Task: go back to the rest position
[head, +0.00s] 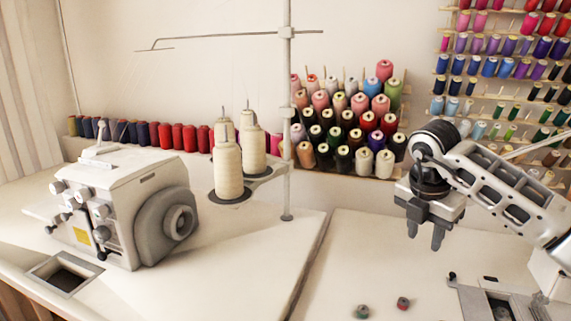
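My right gripper (425,236) hangs at the right side of the head view, its fingers pointing down above the right-hand table. The two fingers show a gap between them with nothing in it. My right arm comes in from the right edge. My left gripper does not show in the head view. Two small bobbins, a grey-green one (362,312) and a reddish one (403,303), lie on the table below the gripper, apart from it.
A white serger machine (150,210) stands on the left table. A metal pole (287,120) with cream thread cones (228,170) rises at the middle. A spool rack (345,125) stands at the back. A sewing machine part (490,300) is at lower right.

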